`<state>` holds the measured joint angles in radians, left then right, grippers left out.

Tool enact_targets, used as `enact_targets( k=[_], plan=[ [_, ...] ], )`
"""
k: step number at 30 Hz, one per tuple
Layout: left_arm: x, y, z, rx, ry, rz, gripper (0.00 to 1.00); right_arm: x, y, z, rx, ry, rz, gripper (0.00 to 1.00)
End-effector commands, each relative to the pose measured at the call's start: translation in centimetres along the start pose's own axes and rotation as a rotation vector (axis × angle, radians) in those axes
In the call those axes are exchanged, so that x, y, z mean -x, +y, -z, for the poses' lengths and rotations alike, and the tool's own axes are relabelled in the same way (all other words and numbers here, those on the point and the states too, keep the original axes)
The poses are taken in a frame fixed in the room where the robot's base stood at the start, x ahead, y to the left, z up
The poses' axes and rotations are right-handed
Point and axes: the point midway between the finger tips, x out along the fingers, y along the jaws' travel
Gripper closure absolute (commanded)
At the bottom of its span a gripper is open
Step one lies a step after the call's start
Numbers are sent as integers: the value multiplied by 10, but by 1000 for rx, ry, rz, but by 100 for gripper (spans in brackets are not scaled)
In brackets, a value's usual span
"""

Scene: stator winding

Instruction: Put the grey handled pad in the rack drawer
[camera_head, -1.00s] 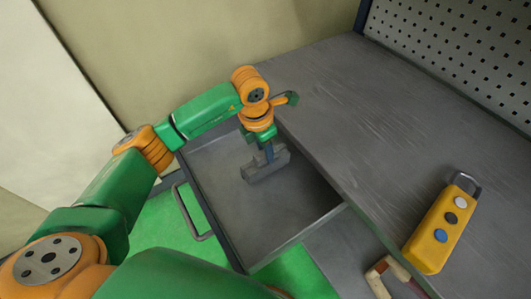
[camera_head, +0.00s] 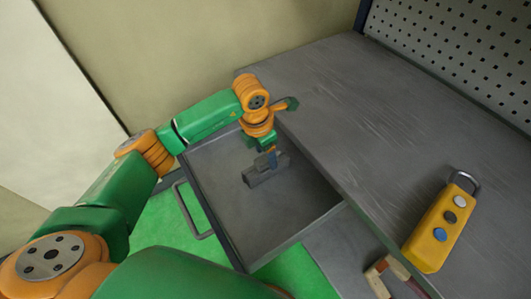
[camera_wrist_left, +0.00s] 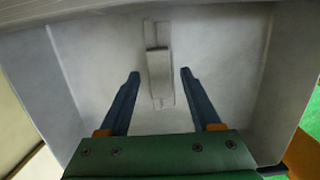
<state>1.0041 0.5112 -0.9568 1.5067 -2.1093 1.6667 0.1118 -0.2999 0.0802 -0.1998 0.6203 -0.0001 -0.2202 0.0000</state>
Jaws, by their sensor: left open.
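The grey handled pad (camera_head: 262,176) lies inside the open rack drawer (camera_head: 285,224), towards its back left part. My left gripper (camera_head: 271,157) is over the pad, pointing down. In the left wrist view the pad (camera_wrist_left: 160,95) shows below, with its raised handle along its middle. The left gripper's fingers (camera_wrist_left: 160,74) are spread, one on each side of the pad with gaps between, not gripping it. Part of the pad is hidden by the gripper in the head view. My right gripper is not in view.
A grey worktop (camera_head: 365,115) lies right of the drawer, with a perforated panel (camera_head: 455,50) behind it. A yellow box with buttons (camera_head: 440,228) rests on it. A beige and dark red object (camera_head: 385,274) is at the bottom. The drawer's front part is empty.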

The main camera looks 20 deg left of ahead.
Motion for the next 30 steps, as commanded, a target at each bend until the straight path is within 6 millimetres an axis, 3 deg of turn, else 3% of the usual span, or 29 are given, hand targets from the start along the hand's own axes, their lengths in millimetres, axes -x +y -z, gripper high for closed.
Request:
enact_targets(
  k=[9, 13, 18, 30],
  plan=[
    [83, 1, -1, 0, -5, -5, 36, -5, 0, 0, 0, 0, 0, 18],
    [106, 1, -1, 0, -4, -3, 36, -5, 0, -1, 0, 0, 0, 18],
    [115, 0, 0, 0, 0, -2, 36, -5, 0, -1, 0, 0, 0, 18],
    [114, 0, 0, 0, 0, -1, 36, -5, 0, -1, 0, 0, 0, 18]
  ],
)
